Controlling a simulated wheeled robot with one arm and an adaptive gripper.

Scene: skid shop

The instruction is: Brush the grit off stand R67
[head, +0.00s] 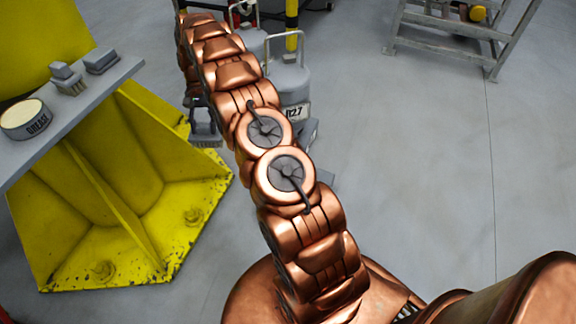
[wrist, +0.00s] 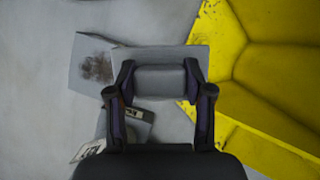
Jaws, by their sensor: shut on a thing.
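In the wrist view, my gripper (wrist: 160,82) is shut on a grey block-shaped thing (wrist: 175,55), which may be a brush; no bristles show. To its left, a pale grey plate (wrist: 82,48) carries a dark brown patch of grit (wrist: 97,67). The held thing appears over or beside the plate's right edge; I cannot tell whether they touch. I cannot read R67 on any label.
A yellow steel bracket (head: 150,215) stands close to the work, also in the wrist view (wrist: 265,75). A grey shelf (head: 100,82) holds a grease tin (head: 24,119) and grey blocks (head: 68,78).

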